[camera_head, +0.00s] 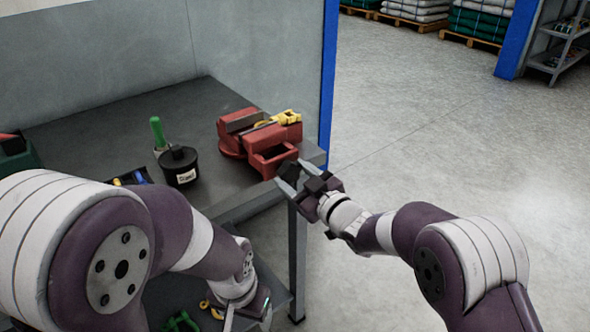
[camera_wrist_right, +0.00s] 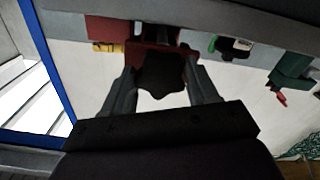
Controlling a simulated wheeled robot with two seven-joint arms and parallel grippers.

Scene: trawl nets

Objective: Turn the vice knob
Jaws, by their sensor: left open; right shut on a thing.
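The red vice (camera_head: 262,140) stands on the bench near its right corner, and its red body shows upside down in the right wrist view (camera_wrist_right: 150,55). Its black knob (camera_wrist_right: 162,75) is between the fingers of my right gripper (camera_wrist_right: 163,85), which is shut on it. In the head view the right gripper (camera_head: 288,178) is at the front of the vice and covers most of the knob. My left gripper (camera_head: 248,318) is open and low at the bottom edge, by the lower shelf, partly cut off.
A yellow tool (camera_head: 287,117) lies on the vice. A black labelled pot (camera_head: 179,166) and a green-handled tool (camera_head: 158,133) stand left of it on the grey bench (camera_head: 110,130). A blue post (camera_head: 327,85) rises behind the bench corner. The floor to the right is clear.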

